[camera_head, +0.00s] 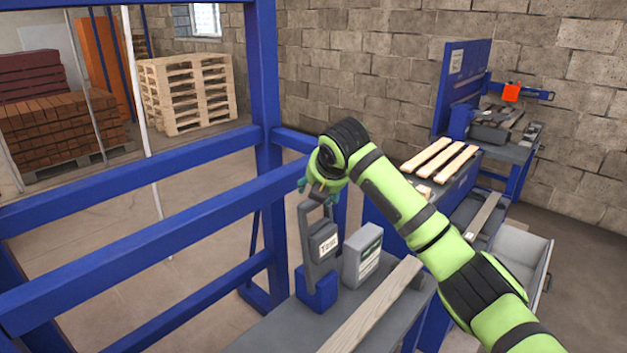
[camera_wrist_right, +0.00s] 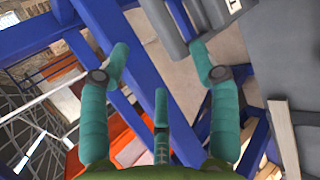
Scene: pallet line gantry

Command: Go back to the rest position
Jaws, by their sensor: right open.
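My right arm comes in from the right in the head view, and its green-teal right gripper (camera_head: 324,192) is by the top of a grey handled device (camera_head: 322,246). The gripper's fingers are partly hidden there. In the right wrist view the teal fingers of my right gripper (camera_wrist_right: 160,62) are spread, with nothing between them. The grey device is at the top of that view, beyond the fingers; I cannot tell whether they touch it. The device stands upright in a blue holder (camera_head: 317,290) on the bench. My left gripper is not in view.
Blue gantry beams (camera_head: 150,212) run close by on the left. A grey labelled box (camera_head: 362,256) and a wooden plank (camera_head: 375,307) are on the grey bench. More planks (camera_head: 440,160) lie behind my arm. An open grey drawer (camera_head: 520,256) is at the right.

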